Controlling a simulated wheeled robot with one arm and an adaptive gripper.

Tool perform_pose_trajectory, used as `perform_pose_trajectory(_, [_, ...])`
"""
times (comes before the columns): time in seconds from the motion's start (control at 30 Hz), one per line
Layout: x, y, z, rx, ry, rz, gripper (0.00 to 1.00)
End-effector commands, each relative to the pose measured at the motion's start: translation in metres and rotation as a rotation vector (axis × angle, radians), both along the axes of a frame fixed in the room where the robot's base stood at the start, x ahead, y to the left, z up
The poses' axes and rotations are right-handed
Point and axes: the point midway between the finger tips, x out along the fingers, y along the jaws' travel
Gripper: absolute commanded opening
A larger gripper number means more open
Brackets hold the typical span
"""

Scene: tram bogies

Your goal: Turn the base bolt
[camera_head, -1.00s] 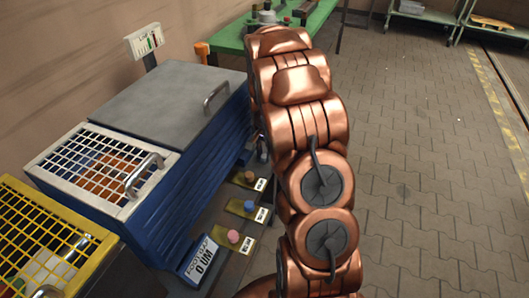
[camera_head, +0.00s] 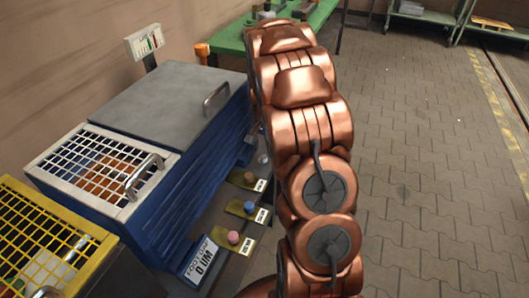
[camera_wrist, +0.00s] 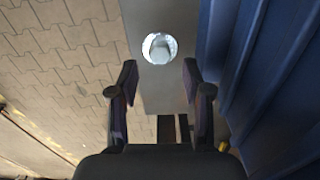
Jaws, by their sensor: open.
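The base bolt (camera_wrist: 160,48) shows in the wrist view as a pale round head inside a bright ring, on a grey plate (camera_wrist: 145,88). It lies just beyond my gripper (camera_wrist: 159,80), roughly in line with the gap between the two dark fingers. The fingers are open and apart, with nothing between them. In the head view a small silver round thing (camera_head: 263,160), probably the bolt, shows at the left edge of my copper arm. My arm hides most of my gripper there.
A blue cabinet (camera_head: 190,170) with a grey lid stands close beside; its blue wall (camera_wrist: 255,80) fills the wrist view's right. Labelled plates with coloured knobs (camera_head: 234,237) sit low along it. A green table (camera_head: 310,30) stands behind. Paved floor (camera_head: 420,170) is open at right.

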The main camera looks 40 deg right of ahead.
Motion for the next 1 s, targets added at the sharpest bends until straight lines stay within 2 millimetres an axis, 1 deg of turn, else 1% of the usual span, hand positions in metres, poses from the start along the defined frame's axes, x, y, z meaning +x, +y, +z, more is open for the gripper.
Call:
perform_pose_trajectory(0.03, [0.001, 0.0, 0.011, -0.001, -0.002, 0.0, 0.49])
perform_pose_trajectory(0.2, [0.001, -0.001, 0.045, -0.002, -0.005, 0.0, 0.49])
perform_pose_trajectory(0.3, [0.001, -0.001, 0.062, -0.004, -0.005, 0.0, 0.49])
perform_pose_trajectory(0.43, [0.0, 0.0, 0.078, 0.0, 0.0, 0.0, 0.49])
perform_pose_trajectory(0.63, [0.0, -0.001, 0.089, -0.001, 0.0, -0.001, 0.49])
perform_pose_trajectory(1.0, [0.0, 0.0, 0.09, 0.0, 0.001, 0.0, 0.49])
